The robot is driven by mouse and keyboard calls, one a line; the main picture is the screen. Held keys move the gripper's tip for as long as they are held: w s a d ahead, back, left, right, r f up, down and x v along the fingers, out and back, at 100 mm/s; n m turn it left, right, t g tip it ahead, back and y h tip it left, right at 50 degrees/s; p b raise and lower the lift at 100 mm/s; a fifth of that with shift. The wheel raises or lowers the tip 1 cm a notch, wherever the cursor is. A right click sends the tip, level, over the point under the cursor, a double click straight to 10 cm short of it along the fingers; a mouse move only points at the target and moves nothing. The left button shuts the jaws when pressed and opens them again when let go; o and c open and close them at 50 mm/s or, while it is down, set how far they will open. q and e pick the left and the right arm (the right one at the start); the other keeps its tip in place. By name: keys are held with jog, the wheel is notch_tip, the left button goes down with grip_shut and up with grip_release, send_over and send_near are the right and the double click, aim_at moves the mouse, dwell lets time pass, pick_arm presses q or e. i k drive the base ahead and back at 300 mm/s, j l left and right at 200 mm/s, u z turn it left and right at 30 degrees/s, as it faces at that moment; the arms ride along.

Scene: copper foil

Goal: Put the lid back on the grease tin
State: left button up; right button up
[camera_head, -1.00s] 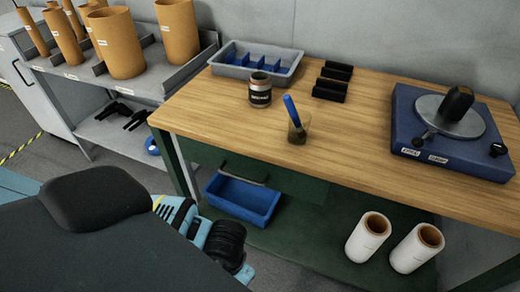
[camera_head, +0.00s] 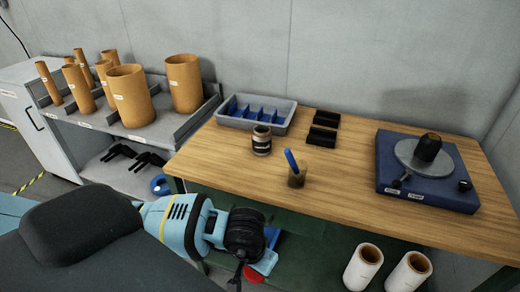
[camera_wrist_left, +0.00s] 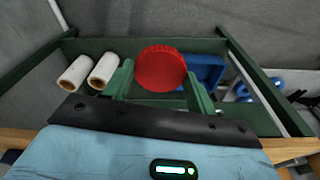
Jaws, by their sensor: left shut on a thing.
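The grease tin (camera_head: 262,140) is a small dark tin with a pale label band, standing upright on the wooden bench top. Its top looks open. The round red lid (camera_wrist_left: 161,68) is between the green fingers of my left gripper (camera_wrist_left: 158,80), which is shut on it. In the head view, a red sliver of the lid (camera_head: 253,274) shows below my left wrist, in front of the bench and lower than its top. My arm hides most of the gripper there. My right gripper is in neither view.
A blue turntable base (camera_head: 426,175) is at right. The bench's front middle is clear.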

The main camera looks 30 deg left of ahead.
aim_at(262, 138)
jog(key=k+j+z, duration=0.1)
jog(key=j, duration=0.35)
jog(key=k+j+z, duration=0.1)
jog(key=j, duration=0.35)
jog(key=k+j+z, duration=0.15)
jog(key=j, duration=0.25)
jog(key=k+j+z, duration=0.1)
jog(key=j, duration=0.35)
jog(key=k+j+z, duration=0.1)
jog(key=j, duration=0.3)
jog(key=k+j+z, duration=0.1)
jog(key=j, duration=0.25)
jog(key=k, duration=0.1)
